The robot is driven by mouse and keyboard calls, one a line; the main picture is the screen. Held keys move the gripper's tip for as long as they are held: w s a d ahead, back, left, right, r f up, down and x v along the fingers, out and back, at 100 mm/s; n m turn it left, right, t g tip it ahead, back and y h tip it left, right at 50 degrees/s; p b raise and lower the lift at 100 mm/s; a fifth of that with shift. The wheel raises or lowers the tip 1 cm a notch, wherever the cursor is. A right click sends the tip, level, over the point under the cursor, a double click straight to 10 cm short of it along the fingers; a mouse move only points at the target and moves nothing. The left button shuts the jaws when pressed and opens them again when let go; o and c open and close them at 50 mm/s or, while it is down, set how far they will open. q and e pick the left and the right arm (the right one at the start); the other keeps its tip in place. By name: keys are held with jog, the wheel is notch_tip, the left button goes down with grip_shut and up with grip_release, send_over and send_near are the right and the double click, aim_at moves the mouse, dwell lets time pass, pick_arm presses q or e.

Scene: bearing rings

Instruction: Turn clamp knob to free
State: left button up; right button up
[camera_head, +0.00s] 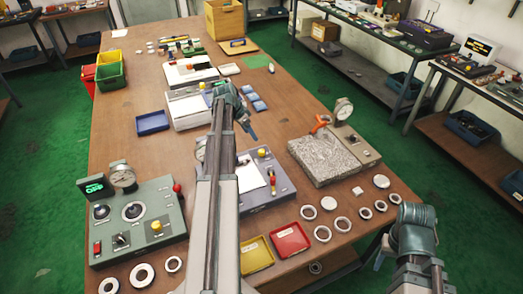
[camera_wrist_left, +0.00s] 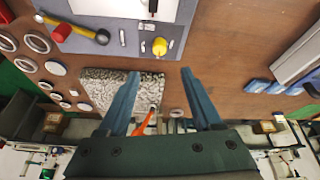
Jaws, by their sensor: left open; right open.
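The orange clamp knob (camera_head: 321,123) shows by the dial gauge (camera_head: 343,108) on the grey fixture with the speckled stone plate (camera_head: 322,158). I cannot tell how far the knob is turned.
Several metal rings (camera_head: 323,233) lie on the table in front of the stone plate. A red tray (camera_head: 289,239) and a yellow tray (camera_head: 257,254) are at the front edge. A grey panel (camera_head: 262,180) with a yellow knob stands beneath my left arm. Blue pads (camera_head: 255,97) lie behind.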

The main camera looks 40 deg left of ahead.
aim_at(261, 151)
pick_arm(q)
jog(key=b+x, duration=1.1)
jog(key=x, duration=0.2)
jog(key=shift+f+b, duration=0.15)
jog(key=shift+b, duration=0.2)
grip_shut()
